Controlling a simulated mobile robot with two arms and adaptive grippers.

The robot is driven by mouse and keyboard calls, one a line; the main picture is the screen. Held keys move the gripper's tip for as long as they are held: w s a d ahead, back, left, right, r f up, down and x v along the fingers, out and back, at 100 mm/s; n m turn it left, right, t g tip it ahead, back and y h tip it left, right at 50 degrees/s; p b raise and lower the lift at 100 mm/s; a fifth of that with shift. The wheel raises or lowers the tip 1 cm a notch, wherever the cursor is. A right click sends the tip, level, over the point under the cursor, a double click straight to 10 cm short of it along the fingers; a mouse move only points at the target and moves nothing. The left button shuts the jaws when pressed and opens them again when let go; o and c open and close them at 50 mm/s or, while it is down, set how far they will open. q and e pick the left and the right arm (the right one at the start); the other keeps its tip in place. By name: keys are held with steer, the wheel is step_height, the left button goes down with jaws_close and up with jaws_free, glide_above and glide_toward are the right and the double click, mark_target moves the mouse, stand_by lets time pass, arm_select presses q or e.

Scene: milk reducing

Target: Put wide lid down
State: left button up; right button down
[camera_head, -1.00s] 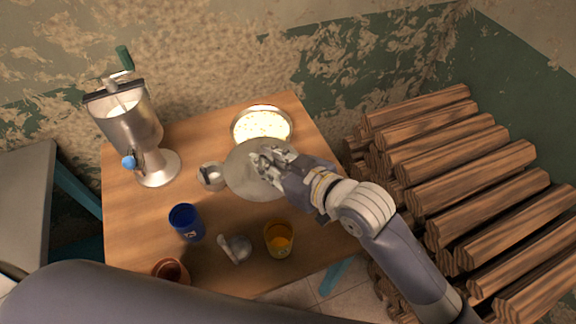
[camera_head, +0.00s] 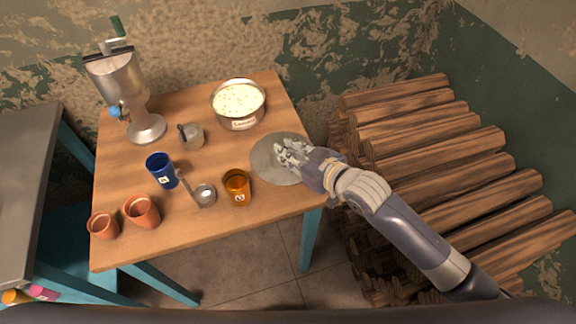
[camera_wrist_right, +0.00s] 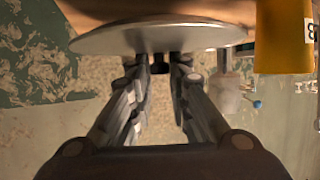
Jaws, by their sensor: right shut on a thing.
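The wide lid (camera_head: 268,160) is a flat, round grey disc at the right side of the wooden table. My right gripper (camera_head: 290,154) is shut on its knob, above the disc. In the right wrist view the lid (camera_wrist_right: 110,40) shows edge-on, with the dark knob between the fingertips (camera_wrist_right: 160,65) of my right gripper. The lid is at or just above the table top; I cannot tell whether it touches. My left gripper is not in view.
A pot of whitish food (camera_head: 238,103) stands behind the lid. An orange cup (camera_head: 237,187), ladle (camera_head: 204,194), blue cup (camera_head: 162,170), small metal cup (camera_head: 192,136), clay pots (camera_head: 142,211) and a metal machine (camera_head: 122,90) share the table (camera_head: 240,218). Logs (camera_head: 430,170) are stacked right.

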steer(key=shift+f, duration=0.45)
step_height(320, 180, down, 2)
steer(key=shift+f, duration=0.9)
steer(key=shift+s+f, duration=0.1)
steer(key=shift+f, duration=0.05)
steer(key=c, duration=1.8)
jaws_free()
steer(key=shift+o, duration=1.4)
steer(key=shift+s+d+r, duration=0.15)
steer(key=shift+d+r, duration=0.05)
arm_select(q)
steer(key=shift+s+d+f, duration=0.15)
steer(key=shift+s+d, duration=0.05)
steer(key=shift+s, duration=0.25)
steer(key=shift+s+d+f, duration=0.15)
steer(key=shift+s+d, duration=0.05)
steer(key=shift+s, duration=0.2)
arm_select(e)
steer(key=v, duration=1.1)
steer(key=shift+s+d+r, duration=0.1)
steer(key=shift+s+d, duration=0.1)
steer(key=shift+s, duration=0.05)
